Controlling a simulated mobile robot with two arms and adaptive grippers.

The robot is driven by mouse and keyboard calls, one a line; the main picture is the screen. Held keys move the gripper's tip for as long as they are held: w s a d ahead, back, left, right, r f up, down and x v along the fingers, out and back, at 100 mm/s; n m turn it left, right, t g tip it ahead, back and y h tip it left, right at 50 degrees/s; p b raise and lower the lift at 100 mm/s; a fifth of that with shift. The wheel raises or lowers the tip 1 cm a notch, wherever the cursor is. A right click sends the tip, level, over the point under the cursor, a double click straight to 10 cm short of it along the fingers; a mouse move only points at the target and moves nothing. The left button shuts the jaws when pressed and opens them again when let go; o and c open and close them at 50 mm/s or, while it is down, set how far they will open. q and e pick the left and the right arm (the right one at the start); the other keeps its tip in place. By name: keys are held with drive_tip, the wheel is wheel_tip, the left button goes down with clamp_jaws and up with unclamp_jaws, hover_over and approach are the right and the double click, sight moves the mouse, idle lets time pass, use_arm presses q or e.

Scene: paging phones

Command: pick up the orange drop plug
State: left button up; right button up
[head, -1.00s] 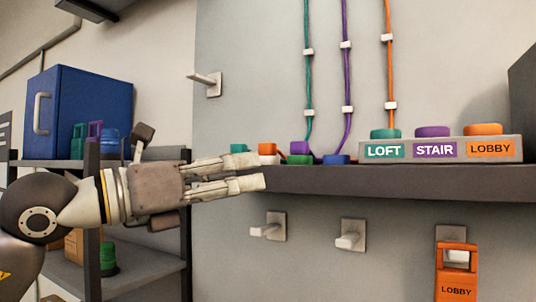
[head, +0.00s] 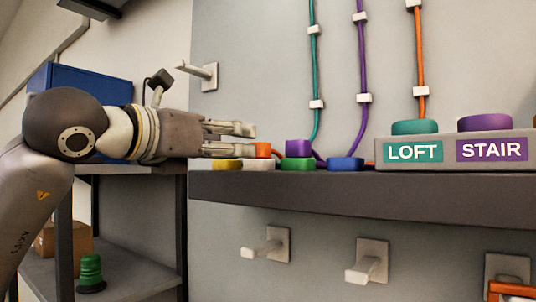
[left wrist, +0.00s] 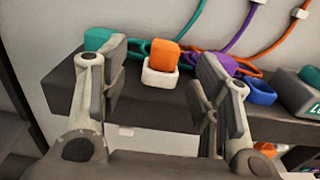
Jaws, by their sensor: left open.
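The orange drop plug (head: 263,149) sits on a white base (head: 263,163) on the dark wall shelf. It also shows in the left wrist view (left wrist: 163,54), upright on its white base (left wrist: 160,77). My left gripper (head: 248,140) is open and level with the plug in the head view, its fingertips close to it. In the left wrist view the fingers of my left gripper (left wrist: 160,72) stand apart, with the orange plug framed in the gap between them. I cannot tell whether a finger touches it. My right gripper is not in view.
A purple plug (head: 298,147) on a green base (head: 298,164) and a blue base (head: 346,164) stand to the right. A teal plug (left wrist: 97,38) is left of the orange one. A labelled block (head: 455,150) and pegs (head: 265,246) lie further right and below.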

sight(253, 143)
use_arm(q)
drive_tip(key=p+x, duration=0.1)
drive_tip(key=x, duration=0.2)
drive_tip(key=shift+d+r, duration=0.1)
drive_tip(key=shift+r, duration=0.05)
drive_tip(key=p+x, duration=0.3)
drive_tip(key=x, duration=0.1)
drive_tip(key=shift+s+d+r, duration=0.1)
drive_tip(key=shift+d, duration=0.2)
drive_tip(key=shift+w+d+f+p, duration=0.2)
drive_tip(key=shift+w+d+p, duration=0.1)
drive_tip(key=shift+w, duration=0.05)
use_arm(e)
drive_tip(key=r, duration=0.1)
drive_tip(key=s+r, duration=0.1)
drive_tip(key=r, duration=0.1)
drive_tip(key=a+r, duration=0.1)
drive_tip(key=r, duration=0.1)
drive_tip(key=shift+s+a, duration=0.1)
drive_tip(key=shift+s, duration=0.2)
use_arm(q)
drive_tip(key=shift+c, duration=1)
drive_tip(key=c, duration=0.9)
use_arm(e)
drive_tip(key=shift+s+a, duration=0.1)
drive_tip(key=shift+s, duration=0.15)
